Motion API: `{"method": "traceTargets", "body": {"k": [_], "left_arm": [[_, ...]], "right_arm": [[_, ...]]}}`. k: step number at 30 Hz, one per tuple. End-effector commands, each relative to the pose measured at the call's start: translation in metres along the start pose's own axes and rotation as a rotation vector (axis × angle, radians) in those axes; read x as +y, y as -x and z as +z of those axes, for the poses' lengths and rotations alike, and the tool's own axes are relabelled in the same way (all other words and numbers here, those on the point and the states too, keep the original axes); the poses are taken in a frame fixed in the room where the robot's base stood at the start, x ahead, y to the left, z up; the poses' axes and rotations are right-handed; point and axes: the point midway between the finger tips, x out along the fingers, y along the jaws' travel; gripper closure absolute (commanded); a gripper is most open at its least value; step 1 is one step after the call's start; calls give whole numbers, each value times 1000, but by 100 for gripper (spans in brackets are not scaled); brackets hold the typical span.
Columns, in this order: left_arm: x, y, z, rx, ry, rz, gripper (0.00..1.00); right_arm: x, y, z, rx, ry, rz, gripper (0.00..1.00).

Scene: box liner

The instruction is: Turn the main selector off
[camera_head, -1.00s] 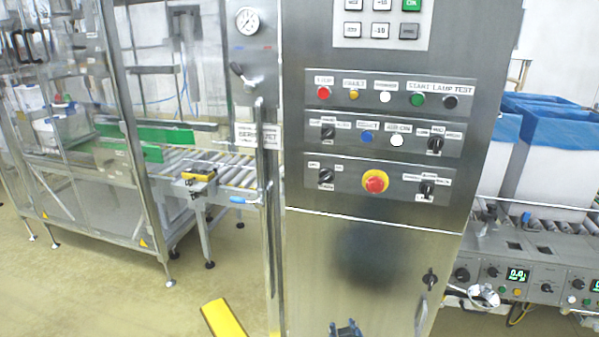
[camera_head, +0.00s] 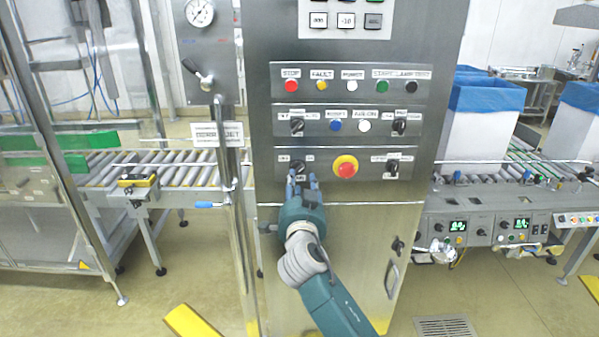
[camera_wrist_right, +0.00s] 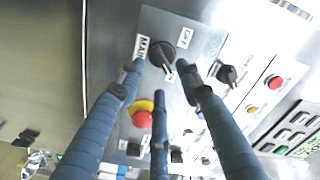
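The main selector (camera_head: 298,167) is a black rotary knob at the left of the lowest row on the steel control panel. In the right wrist view the knob (camera_wrist_right: 163,54) sits between labels reading MAIN and OFF. My right gripper (camera_head: 302,179) is raised in front of it, its fingertips covering part of the knob in the head view. In the wrist view its blue fingers (camera_wrist_right: 160,69) are spread, with tips on either side of the knob's near edge. Contact cannot be told. The knob's exact pointer direction is unclear. My left gripper is not in view.
A red emergency stop on a yellow collar (camera_head: 345,166) is close to the right of the selector. Another black selector (camera_head: 392,167) is further right. Buttons and knobs fill the rows above. A vertical pipe with a white sign (camera_head: 217,134) stands left of the cabinet.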

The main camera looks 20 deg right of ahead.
Motion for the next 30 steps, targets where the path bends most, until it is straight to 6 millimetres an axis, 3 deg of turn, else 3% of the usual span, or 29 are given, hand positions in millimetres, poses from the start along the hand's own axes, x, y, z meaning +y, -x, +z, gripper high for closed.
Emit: {"method": "traceTargets", "body": {"k": [3, 9, 20, 26, 30], "left_arm": [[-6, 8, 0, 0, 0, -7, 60], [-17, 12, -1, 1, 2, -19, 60], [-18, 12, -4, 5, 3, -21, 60], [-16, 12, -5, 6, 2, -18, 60], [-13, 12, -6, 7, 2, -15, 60]], "right_arm": [[-2, -20, -2, 0, 3, 0, 65], [0, -38, 0, 0, 2, 0, 65], [0, -42, 1, -1, -1, -1, 65], [0, -42, 1, -2, 0, 0, 100], [0, -42, 1, -2, 0, 0, 100]]}}
